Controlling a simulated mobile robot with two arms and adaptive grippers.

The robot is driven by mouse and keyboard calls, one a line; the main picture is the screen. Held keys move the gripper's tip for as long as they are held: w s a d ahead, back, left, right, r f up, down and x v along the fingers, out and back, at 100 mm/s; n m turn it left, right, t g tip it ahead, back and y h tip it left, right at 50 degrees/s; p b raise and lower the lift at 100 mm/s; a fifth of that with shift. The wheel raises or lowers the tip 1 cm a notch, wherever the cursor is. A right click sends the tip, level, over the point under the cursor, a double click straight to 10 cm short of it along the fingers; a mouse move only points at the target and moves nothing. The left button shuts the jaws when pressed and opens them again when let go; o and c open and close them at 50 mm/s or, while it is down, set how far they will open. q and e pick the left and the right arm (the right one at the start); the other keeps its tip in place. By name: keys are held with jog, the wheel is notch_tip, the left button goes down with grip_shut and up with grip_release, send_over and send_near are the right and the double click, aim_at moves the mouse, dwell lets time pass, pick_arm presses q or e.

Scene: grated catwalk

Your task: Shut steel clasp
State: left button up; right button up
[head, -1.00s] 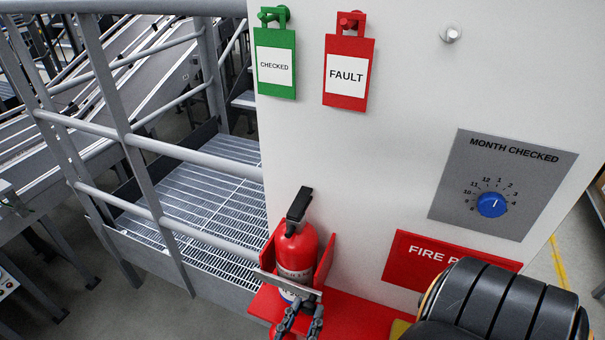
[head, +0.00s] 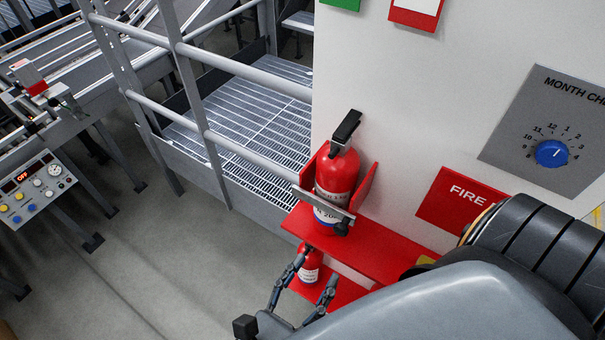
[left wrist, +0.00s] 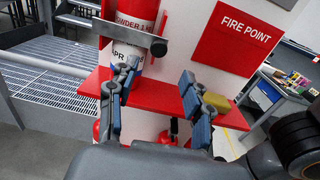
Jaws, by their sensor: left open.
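The steel clasp (head: 318,201) is a flat grey bar lying across the front of a red fire extinguisher (head: 338,172) in a red holder. A dark knob (head: 342,227) sits near its right end. The clasp also shows in the left wrist view (left wrist: 128,35), with the knob (left wrist: 158,47) at its right end. I cannot tell whether it is latched. My left gripper (head: 317,268) is open and empty, below the clasp and apart from it. In the left wrist view its fingers (left wrist: 158,75) are spread below the knob. My right gripper is not in view.
A red shelf (head: 314,230) juts out under the extinguisher, with another red extinguisher (head: 309,262) below it. A yellow block (left wrist: 217,101) shows by the shelf. A railing (head: 245,145) and grated catwalk (head: 240,110) lie left. A control panel (head: 32,190) stands far left.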

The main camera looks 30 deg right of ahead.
pick_arm(q)
jog(key=shift+v, duration=1.5)
